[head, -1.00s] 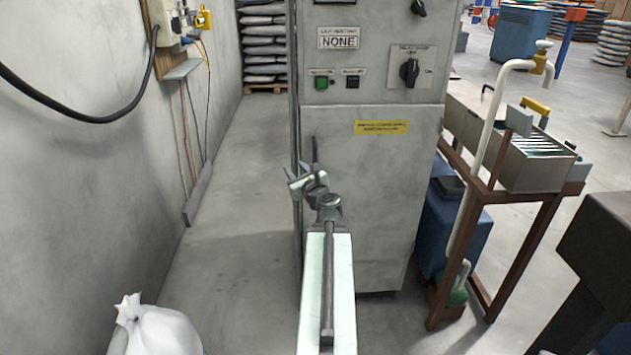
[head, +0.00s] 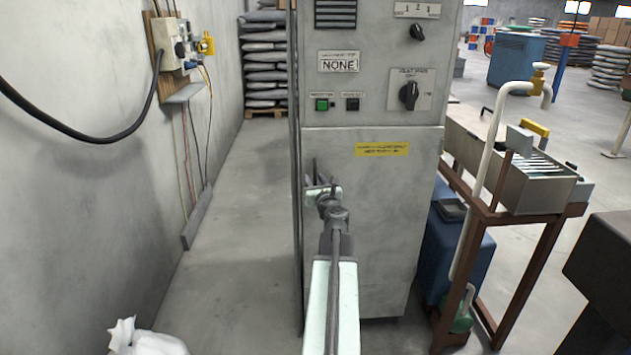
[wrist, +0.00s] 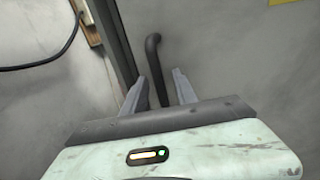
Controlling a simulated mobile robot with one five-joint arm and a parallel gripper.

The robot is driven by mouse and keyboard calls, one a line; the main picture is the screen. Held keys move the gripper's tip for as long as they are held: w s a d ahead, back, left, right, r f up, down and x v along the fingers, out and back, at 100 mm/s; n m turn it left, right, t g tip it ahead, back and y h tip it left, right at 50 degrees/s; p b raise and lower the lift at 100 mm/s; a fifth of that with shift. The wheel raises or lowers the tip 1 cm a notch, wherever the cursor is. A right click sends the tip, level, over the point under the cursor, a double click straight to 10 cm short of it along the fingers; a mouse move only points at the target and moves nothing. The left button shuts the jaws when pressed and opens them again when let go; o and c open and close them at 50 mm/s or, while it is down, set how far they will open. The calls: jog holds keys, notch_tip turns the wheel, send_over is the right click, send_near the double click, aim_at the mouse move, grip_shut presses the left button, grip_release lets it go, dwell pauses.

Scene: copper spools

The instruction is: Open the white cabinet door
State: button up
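The off-white cabinet (head: 372,230) stands upright in front of me, its panel shut as far as I can see. A dark, bent bar handle (wrist: 155,62) rises from its front near the left edge in the wrist view. My gripper (wrist: 161,76) is open, with one grey finger on each side of the handle in the picture. I cannot tell whether either finger touches it. In the head view my gripper (head: 322,190) is at the cabinet's lower left front, and my arm hides part of the panel and most of the handle.
A grey wall (head: 80,200) with a socket box and cables runs along the left, with a floor gap before the cabinet. A white sack (head: 145,342) lies low left. A brown metal stand (head: 500,215) and a blue box (head: 455,250) are close on the right.

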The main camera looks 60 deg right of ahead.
grip_shut()
jog(key=shift+a, duration=0.1)
dwell(1.2)
